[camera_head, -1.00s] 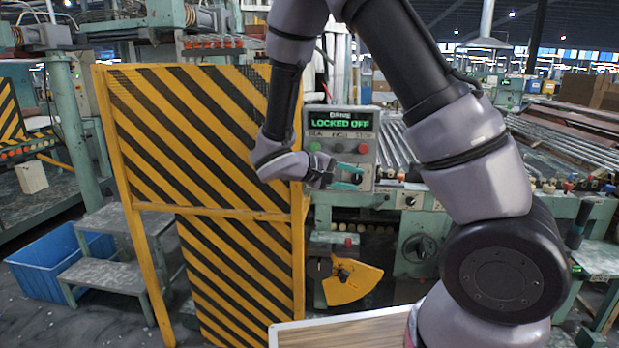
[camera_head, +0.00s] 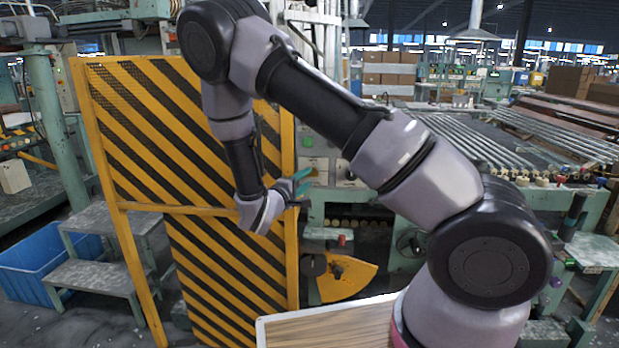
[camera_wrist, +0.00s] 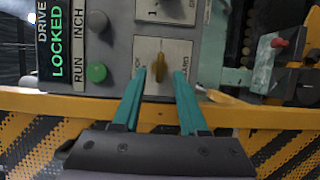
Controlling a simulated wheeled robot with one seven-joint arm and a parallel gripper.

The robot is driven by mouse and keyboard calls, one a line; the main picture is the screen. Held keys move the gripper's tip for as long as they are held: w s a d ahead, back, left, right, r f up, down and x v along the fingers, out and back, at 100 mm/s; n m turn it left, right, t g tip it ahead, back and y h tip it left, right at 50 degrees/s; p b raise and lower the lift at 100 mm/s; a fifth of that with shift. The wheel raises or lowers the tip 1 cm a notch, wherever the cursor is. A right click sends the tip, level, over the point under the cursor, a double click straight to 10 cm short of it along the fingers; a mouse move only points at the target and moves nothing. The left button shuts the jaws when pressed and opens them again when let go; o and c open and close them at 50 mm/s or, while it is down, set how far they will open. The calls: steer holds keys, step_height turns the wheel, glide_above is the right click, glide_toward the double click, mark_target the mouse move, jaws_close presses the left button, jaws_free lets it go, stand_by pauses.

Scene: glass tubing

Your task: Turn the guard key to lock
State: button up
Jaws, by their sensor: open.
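The guard key (camera_wrist: 159,64) is a small brass-coloured key on a pale square plate (camera_wrist: 146,46) of the grey control panel (camera_wrist: 115,48). In the wrist view its handle points up and down the picture. My gripper (camera_wrist: 160,74) has two teal fingers, open, one on each side of the key, with gaps visible; I cannot tell how deep they reach. In the head view my gripper (camera_head: 303,182) is at the lower front of the control panel (camera_head: 313,143), mostly hidden by my arm. The key is not discernible there.
A green display (camera_wrist: 57,45) reading "LOCKED" and a green button (camera_wrist: 96,72) are left of the key. A yellow-and-black striped barrier (camera_head: 150,130) stands close beside my gripper; its yellow rail (camera_wrist: 40,103) crosses below the panel in the wrist view. Steel rollers (camera_head: 500,140) lie to the right.

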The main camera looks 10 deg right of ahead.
mark_target(310, 176)
steer(key=shift+x, duration=1.5)
jaws_close()
steer(key=shift+n, duration=0.4)
steer(key=n+t+y, duration=0.1)
steer(key=n+t, duration=0.1)
steer(key=n, duration=0.5)
steer(key=n+t+y, duration=0.2)
steer(key=n+t, duration=0.1)
steer(key=n, duration=0.4)
steer(key=n+t+y, duration=0.1)
steer(key=n+t, duration=0.1)
steer(key=n, duration=0.5)
steer(key=shift+s+d+f, duration=0.15)
steer(key=shift+d+f, duration=0.15)
steer(key=shift+f, duration=0.05)
steer(key=shift+n+t+y, duration=0.3)
steer(key=shift+n, duration=0.3)
